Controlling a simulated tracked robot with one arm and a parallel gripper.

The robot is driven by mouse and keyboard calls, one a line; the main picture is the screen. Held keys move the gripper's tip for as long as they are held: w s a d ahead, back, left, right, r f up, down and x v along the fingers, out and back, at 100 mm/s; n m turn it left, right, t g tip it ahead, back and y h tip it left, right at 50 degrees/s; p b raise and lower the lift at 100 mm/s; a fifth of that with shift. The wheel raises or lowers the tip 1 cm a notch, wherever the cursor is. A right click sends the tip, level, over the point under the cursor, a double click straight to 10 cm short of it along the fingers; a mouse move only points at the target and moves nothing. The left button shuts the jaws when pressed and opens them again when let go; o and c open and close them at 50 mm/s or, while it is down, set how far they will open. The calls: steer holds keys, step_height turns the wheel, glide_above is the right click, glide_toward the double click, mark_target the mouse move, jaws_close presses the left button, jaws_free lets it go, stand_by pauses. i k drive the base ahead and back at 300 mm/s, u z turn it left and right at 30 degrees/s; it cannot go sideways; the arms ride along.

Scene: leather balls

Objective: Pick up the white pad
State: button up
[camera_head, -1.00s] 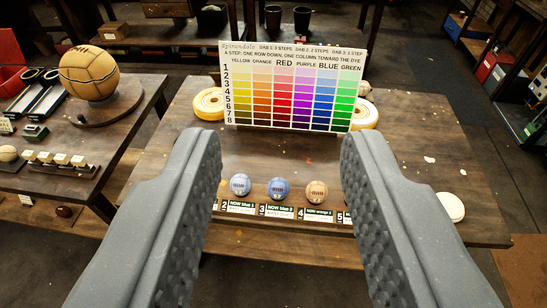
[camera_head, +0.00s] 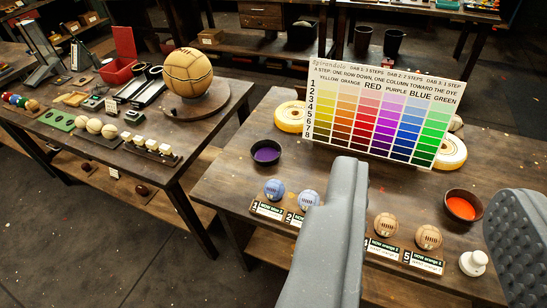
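A small white pad (camera_head: 474,263) with a round knob on top sits on the dark wooden table (camera_head: 250,190), near its right front, beside the numbered balls. My gripper (camera_head: 432,185) is open and empty, its two grey fingers wide apart. In the picture the pad lies between the fingers, close to the right finger's inner face. I see no contact with it. The left finger covers part of the row of balls and cards.
A bowl of orange dye (camera_head: 461,206) stands just behind the pad, and a bowl of purple dye (camera_head: 266,152) at the left. Balls such as the brown one (camera_head: 428,237) line the front. A colour chart (camera_head: 385,112) stands behind. Another bench (camera_head: 185,150) is at left.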

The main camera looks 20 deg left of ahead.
mark_target(473, 264)
steer(key=k, duration=0.45)
steer(key=z, duration=0.5)
steer(key=i, duration=1.3)
steer(key=u, duration=0.25)
